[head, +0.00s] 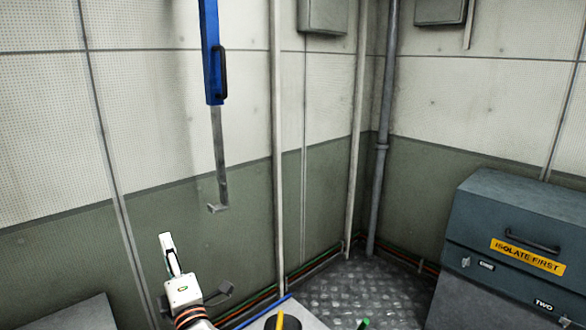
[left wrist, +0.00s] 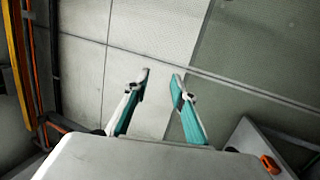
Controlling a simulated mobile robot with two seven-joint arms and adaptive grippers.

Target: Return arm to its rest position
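My left gripper (head: 168,243) stands low and left of centre in the head view, pointing up in front of the panelled wall. In the left wrist view its two teal-lined fingers (left wrist: 161,78) are apart, with only wall panel seen between them. It holds nothing and seems to touch nothing. My right arm and gripper are not in view.
A blue upright piece (head: 211,50) with a dark handle and a hooked metal bar (head: 220,150) is above the gripper. A grey chest labelled ISOLATE FIRST (head: 480,225) stands at right. A pale surface (head: 312,318) with a dark round object (head: 270,323) shows at the bottom.

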